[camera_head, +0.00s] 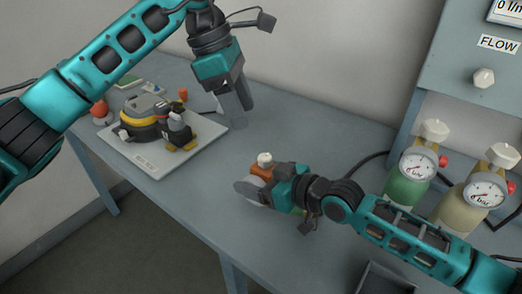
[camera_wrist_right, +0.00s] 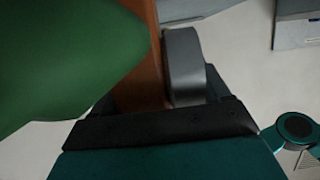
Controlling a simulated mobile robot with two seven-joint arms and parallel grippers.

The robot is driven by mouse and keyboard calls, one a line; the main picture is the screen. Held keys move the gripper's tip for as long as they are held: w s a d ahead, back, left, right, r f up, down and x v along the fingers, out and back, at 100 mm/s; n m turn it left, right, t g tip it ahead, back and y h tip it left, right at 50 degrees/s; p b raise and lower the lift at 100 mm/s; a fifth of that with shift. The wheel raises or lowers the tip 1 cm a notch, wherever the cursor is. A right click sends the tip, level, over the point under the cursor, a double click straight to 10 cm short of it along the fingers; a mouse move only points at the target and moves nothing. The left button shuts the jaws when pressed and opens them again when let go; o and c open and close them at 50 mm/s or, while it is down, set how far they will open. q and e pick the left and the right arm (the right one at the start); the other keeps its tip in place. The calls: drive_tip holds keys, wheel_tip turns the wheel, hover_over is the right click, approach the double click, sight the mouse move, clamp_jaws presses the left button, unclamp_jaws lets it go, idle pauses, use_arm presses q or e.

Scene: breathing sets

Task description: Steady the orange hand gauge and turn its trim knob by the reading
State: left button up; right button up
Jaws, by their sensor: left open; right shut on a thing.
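The orange hand gauge (camera_head: 261,172) is on the table, with a white knob (camera_head: 264,158) on its top. My right gripper (camera_head: 258,188) is shut on the gauge's orange body and covers much of it. In the right wrist view the orange body (camera_wrist_right: 143,75) lies against a grey finger (camera_wrist_right: 184,65). A large green shape (camera_wrist_right: 65,60) hides the left part of that view. The gauge's dial does not show. My left gripper (camera_head: 235,112) is open and empty, pointing down behind and a little left of the gauge, apart from the knob.
A light tray (camera_head: 158,165) with a black and yellow breathing set stands at the left. Green and cream cylinders (camera_head: 405,191) (camera_head: 457,208) with dials and white knobs stand at the right, under a grey flow panel (camera_head: 455,65). A dark open bin (camera_head: 385,280) is at the front.

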sight(264, 156)
use_arm(q)
drive_tip(key=d+f+m, duration=0.1)
drive_tip(key=f, duration=0.2)
drive_tip(key=d+f+m, duration=0.1)
drive_tip(key=f, duration=0.2)
drive_tip(key=d+f+g, duration=0.1)
drive_tip(key=f, duration=0.2)
drive_tip(key=shift+s+d+f+m, duration=0.2)
drive_tip(key=shift+d+f+m, duration=0.15)
drive_tip(key=shift+f+m, duration=0.05)
drive_tip(key=shift+c, duration=0.3)
clamp_jaws()
